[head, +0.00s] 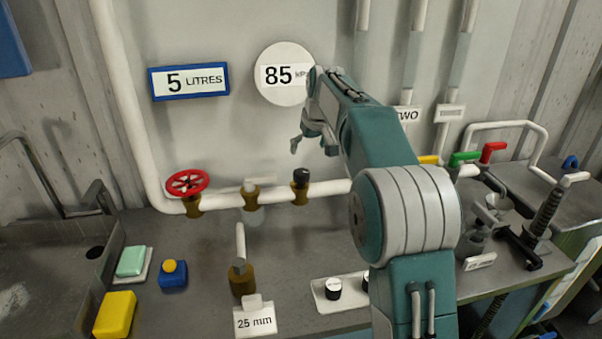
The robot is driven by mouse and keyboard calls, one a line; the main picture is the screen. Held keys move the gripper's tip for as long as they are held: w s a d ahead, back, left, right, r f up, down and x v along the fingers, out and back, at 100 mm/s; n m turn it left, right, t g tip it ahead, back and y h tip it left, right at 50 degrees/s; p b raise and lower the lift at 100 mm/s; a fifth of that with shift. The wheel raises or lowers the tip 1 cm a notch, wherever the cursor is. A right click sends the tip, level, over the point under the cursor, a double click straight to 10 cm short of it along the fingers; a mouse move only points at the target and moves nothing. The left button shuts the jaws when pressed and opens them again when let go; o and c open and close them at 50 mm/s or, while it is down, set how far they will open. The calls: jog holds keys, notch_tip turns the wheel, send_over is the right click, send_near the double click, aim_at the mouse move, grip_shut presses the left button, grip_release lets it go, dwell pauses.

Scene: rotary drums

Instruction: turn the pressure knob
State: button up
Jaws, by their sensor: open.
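My gripper (312,149) is open and empty. It hangs in front of the wall, its fingers pointing down, below a round gauge (283,55) that reads 85 kPa. In the picture a black-topped knob (301,176) on a brass fitting of the white pipe is just below the fingers, apart from them. A white plate (322,304) on the bench carries black knobs with white tops, one at left (333,288) and one partly hidden by my arm. No readable label shows which knob is for pressure.
A red handwheel (187,183) and a white-handled valve (252,192) sit on the pipe. A brass spout (241,278) rises behind a "25 mm" sign (255,319). Green (464,158) and red (493,152) handles and clamps stand at right. A sink (48,262) lies at left.

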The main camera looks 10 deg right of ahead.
aim_at(301, 172)
jog(key=x, duration=1.1)
jog(key=shift+w, duration=0.15)
jog(key=c, duration=1.1)
